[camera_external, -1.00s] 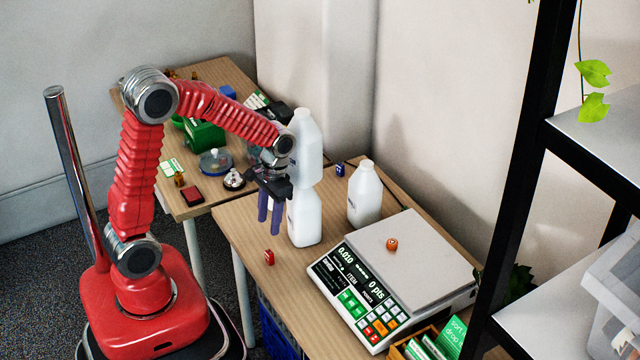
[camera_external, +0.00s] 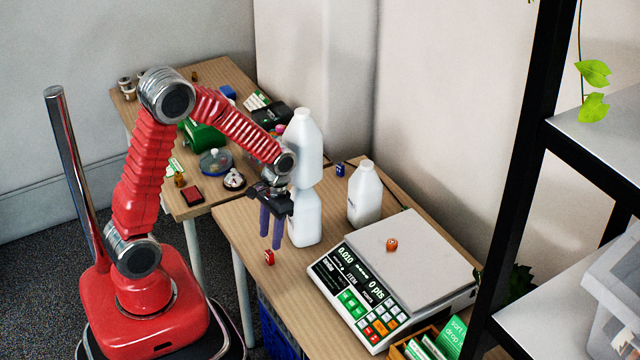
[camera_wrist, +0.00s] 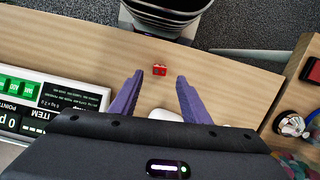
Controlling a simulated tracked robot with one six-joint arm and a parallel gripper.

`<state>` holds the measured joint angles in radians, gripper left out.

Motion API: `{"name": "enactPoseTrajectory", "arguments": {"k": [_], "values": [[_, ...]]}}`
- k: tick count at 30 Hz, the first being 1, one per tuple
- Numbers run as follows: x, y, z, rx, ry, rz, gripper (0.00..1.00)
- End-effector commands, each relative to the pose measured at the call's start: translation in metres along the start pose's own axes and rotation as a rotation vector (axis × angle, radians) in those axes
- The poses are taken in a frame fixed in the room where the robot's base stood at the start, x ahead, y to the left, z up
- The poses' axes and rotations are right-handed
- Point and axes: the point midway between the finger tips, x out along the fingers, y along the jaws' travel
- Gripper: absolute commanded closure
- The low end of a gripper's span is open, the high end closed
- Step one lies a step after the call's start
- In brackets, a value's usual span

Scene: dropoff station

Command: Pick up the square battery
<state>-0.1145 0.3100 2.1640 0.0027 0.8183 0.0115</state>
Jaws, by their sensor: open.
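A small red block (camera_external: 269,257), which looks like the square battery, sits on the wooden table near its front left edge. In the wrist view the red block (camera_wrist: 159,70) lies just beyond the fingertips, roughly centred between them. My gripper (camera_external: 270,242) points down above the table, its purple fingers close behind and over the block. It is open and empty; the wrist view shows the two fingers (camera_wrist: 159,77) spread apart with bare wood between them.
Stacked white jugs (camera_external: 305,215) stand right beside my gripper, and another white jug (camera_external: 365,195) is further right. A scale (camera_external: 430,265) with a small orange item (camera_external: 391,244) occupies the right. A blue item (camera_external: 340,170) lies behind.

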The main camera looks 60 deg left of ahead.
Motion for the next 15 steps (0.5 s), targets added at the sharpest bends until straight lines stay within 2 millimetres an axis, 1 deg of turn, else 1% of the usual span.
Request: {"name": "enactPoseTrajectory", "arguments": {"k": [1, 3, 6, 15], "values": [[0.008, 0.000, 0.000, 0.000, -0.003, 0.000, 0.57], [0.015, 0.000, 0.000, 0.000, -0.001, 0.000, 0.57], [0.020, 0.000, 0.000, 0.000, -0.001, 0.000, 0.57], [0.020, 0.000, 0.000, 0.000, 0.000, 0.000, 0.57]]}}
